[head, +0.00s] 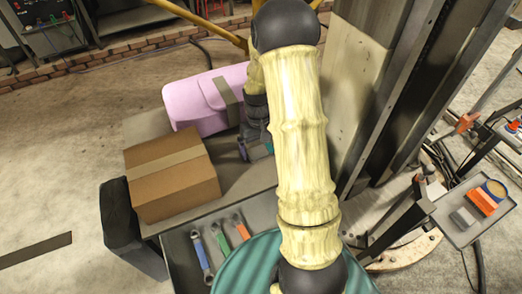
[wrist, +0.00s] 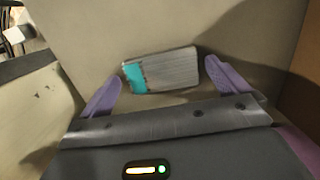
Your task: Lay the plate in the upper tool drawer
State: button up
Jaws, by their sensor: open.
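The plate (wrist: 170,71), a flat grey ribbed piece with a teal end, lies on a pale worktop in the wrist view. My gripper (wrist: 162,73) is open, with one purple finger on each side of the plate. I cannot tell whether the fingers touch it. In the head view my gripper (head: 256,146) is low over the worktop, partly hidden by my arm. A tool drawer (head: 179,256) stands open at the front of the cabinet, holding wrenches with blue, green and orange handles. My arm and base hide its right part.
A cardboard box (head: 172,178) stands on the worktop (head: 150,126) left of my gripper. A pink case (head: 200,100) with a grey strap lies behind. A dark post (head: 395,95) rises at right. A small tray (head: 453,228) with blocks stands further right.

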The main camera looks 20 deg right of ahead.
aim_at(260, 150)
jog(key=shift+w+a+f, duration=0.1)
jog(key=shift+a, duration=0.05)
dwell(0.3)
jog(key=c, duration=1.4)
notch_tip(260, 150, up, 10)
jog(key=b, duration=0.1)
jog(key=shift+b, duration=0.3)
